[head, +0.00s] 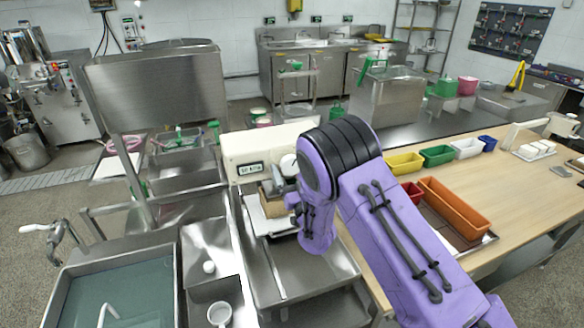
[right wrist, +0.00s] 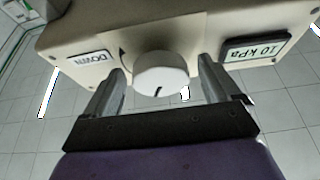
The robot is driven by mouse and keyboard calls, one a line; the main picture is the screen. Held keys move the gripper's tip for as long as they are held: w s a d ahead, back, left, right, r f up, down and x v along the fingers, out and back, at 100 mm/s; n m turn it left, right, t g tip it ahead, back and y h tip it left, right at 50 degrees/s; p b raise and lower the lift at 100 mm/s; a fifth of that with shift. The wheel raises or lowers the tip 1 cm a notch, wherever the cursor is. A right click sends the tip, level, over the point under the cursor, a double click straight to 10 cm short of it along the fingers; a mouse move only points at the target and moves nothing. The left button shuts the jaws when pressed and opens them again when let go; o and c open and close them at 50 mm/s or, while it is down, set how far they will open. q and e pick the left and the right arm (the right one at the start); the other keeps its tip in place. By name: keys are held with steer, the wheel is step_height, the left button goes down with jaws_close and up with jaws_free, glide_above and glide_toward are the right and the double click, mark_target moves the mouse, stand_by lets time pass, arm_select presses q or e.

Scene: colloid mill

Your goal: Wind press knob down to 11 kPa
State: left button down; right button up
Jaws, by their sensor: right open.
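The press housing (head: 240,144) is a cream box at the centre of the head view, with a small display (head: 250,169) on its front. The white round press knob (head: 288,163) is partly hidden by my purple right arm. In the right wrist view the knob (right wrist: 161,74) shows a dark pointer mark and sits between the fingers of my open right gripper (right wrist: 161,66), with gaps on both sides. My left gripper is not in view.
A steel sink (head: 115,285) stands at front left. A wooden table (head: 530,190) at right carries yellow, green, white, blue, red and orange bins (head: 455,207). A steel tray surface (head: 300,275) lies below the press. Open floor shows at far left.

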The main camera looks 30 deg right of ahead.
steer(key=c, duration=1)
steer(key=shift+f+m+h+b, duration=0.25)
steer(key=shift+m+h+b, duration=0.15)
steer(key=shift+m+b, duration=0.4)
steer(key=shift+c, duration=0.2)
steer(key=shift+a+r+m+g+h, duration=0.1)
steer(key=shift+r+m+g+h, duration=0.2)
steer(key=shift+m, duration=0.5)
steer(key=shift+f, duration=0.1)
steer(key=o, duration=1)
steer(key=shift+o, duration=0.2)
steer(key=shift+f, duration=0.1)
